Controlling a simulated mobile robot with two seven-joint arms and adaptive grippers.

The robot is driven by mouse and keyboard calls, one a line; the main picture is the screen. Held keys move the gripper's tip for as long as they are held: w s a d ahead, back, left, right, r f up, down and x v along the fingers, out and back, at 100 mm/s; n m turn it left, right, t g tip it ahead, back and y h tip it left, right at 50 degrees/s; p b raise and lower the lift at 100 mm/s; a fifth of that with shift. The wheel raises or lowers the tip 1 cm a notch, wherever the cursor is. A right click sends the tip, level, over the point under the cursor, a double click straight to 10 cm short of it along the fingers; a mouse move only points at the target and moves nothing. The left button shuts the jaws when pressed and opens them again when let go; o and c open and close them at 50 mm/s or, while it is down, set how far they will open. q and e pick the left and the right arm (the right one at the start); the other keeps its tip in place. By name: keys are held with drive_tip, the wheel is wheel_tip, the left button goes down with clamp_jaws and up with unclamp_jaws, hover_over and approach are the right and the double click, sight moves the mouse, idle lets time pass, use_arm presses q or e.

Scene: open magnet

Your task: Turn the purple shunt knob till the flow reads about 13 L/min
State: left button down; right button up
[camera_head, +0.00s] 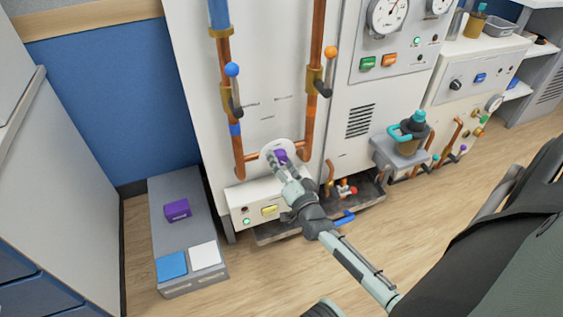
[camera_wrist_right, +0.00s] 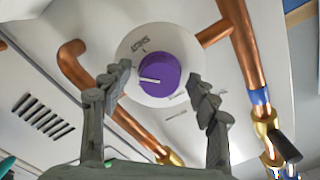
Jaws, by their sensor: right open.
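The purple shunt knob (camera_head: 281,155) is on a round white dial plate on the white cabinet's lower front, between two copper pipes. In the right wrist view the knob (camera_wrist_right: 147,75) shows a white pointer line on its face, pointing left. My right gripper (camera_head: 274,163) is at the knob, partly covering it in the head view. In the wrist view its two fingers are apart, one on each side of the knob, with a visible gap; I cannot tell depth. No readable flow figure shows. My left gripper is not in view.
A small panel (camera_head: 242,198) with a yellow element and lights sits below the knob. An orange-balled valve (camera_head: 322,88) and blue-balled valve (camera_head: 233,88) are on the pipes. A grey bench (camera_head: 190,240) with a purple block (camera_head: 177,210) stands left. Floor is clear in front.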

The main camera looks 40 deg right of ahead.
drive_tip(key=v, duration=1.2)
